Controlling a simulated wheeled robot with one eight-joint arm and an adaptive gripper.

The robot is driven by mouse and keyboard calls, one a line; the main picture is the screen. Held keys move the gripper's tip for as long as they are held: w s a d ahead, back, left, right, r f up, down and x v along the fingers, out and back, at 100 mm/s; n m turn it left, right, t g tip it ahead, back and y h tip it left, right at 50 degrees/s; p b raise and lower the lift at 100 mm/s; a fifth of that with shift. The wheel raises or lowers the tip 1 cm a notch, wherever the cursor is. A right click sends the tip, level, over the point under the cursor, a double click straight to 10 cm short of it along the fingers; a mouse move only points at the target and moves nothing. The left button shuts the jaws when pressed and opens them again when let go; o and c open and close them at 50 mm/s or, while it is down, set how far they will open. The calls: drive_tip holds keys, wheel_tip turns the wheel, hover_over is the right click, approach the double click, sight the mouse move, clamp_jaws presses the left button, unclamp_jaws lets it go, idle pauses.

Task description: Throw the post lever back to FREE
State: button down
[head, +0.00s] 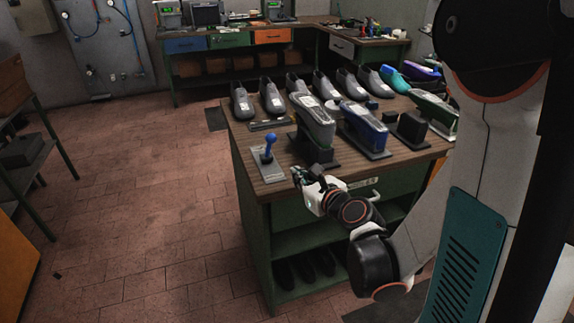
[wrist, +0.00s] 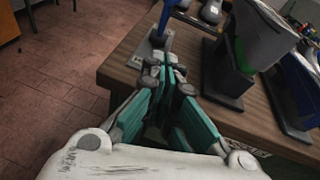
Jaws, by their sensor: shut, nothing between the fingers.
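The post lever (head: 270,143) has a blue knob and shaft. It stands nearly upright, leaning a little to the right at the top, on a grey base plate (head: 261,174) at the bench's near left corner. Lettering on the plate is too small to read. My gripper (head: 299,175) is just right of the plate, near the bench's front edge. In the wrist view the fingers (wrist: 163,68) with teal pads are shut and empty. Their tips overlap the plate (wrist: 143,57) in the picture, with the blue lever (wrist: 166,14) beyond. I cannot tell whether they touch.
Shoes on dark stands (head: 316,122) are close right of the lever, with a blue one (head: 364,130) beyond. A row of grey shoes (head: 270,96) stands behind. The wooden bench top (head: 247,142) is bare around the plate. Tiled floor (head: 150,200) is clear to the left.

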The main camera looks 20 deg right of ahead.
approach(269, 147)
drive_tip(key=f, duration=0.1)
drive_tip(key=w+f, duration=0.1)
drive_tip(key=f, duration=0.1)
drive_tip(key=w+f, duration=0.1)
drive_tip(key=f, duration=0.1)
drive_tip(key=shift+w+d+f, duration=0.2)
drive_tip(key=shift+d, duration=0.05)
drive_tip(key=shift+w+a+r, duration=0.2)
drive_tip(key=shift+w+r, duration=0.45)
drive_tip(key=shift+w, duration=0.15)
drive_tip(key=shift+w+a+r, duration=0.1)
drive_tip(key=shift+w+r, duration=0.2)
drive_tip(key=shift+w, duration=0.25)
drive_tip(key=shift+w+r, duration=0.15)
